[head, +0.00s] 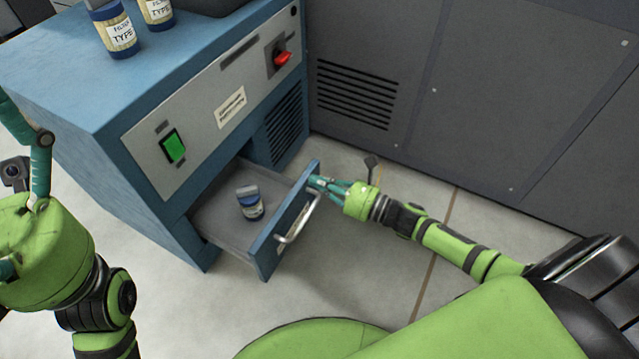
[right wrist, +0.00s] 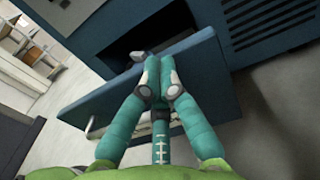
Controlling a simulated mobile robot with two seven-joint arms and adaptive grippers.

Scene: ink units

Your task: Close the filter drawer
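The filter drawer (head: 266,236) stands pulled out of the blue cabinet (head: 80,110). It has a blue front panel and a silver handle (head: 299,222). A blue bottle with a pale label (head: 250,204) is inside it. My right gripper (head: 318,183) is at the right end of the drawer front, above the handle. In the right wrist view its teal fingers (right wrist: 158,85) are drawn together against the drawer front (right wrist: 110,105), with nothing visible between them; exact contact is unclear. My left gripper (head: 38,165) is at the left edge, away from the drawer, partly cut off.
Two labelled bottles (head: 117,33) stand on the cabinet top. The cabinet face carries a green switch (head: 173,147) and a red knob (head: 281,58). A dark grey panelled wall (head: 500,90) stands behind at the right. The floor (head: 350,270) before the drawer is clear.

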